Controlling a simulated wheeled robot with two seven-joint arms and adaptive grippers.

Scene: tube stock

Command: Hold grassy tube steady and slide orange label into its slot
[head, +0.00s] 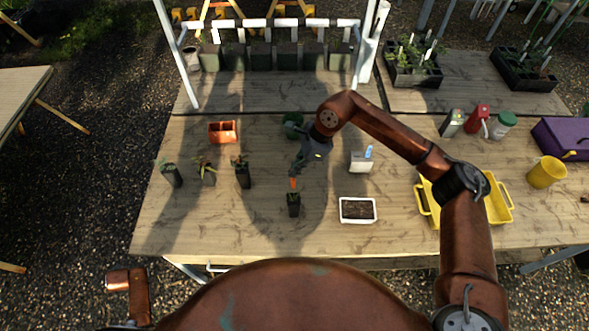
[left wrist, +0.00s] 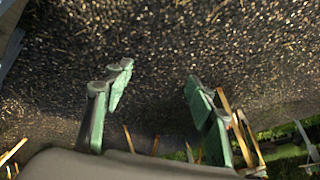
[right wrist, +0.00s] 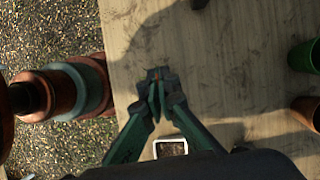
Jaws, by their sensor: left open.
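A dark square tube (head: 293,205) with a little green at its top stands upright on the table, front middle. An orange label (head: 293,183) stands upright at its top, below my right gripper (head: 295,170). In the right wrist view the fingers of my right gripper (right wrist: 157,98) are together, with a speck of orange at the tips over the dark tube (right wrist: 157,74). How deep the label sits is too small to tell. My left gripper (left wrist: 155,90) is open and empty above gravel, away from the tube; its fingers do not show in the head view.
Three planted tubes (head: 242,175) stand to the left. A white soil tray (head: 343,219) is close on the right. The table's front left is clear.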

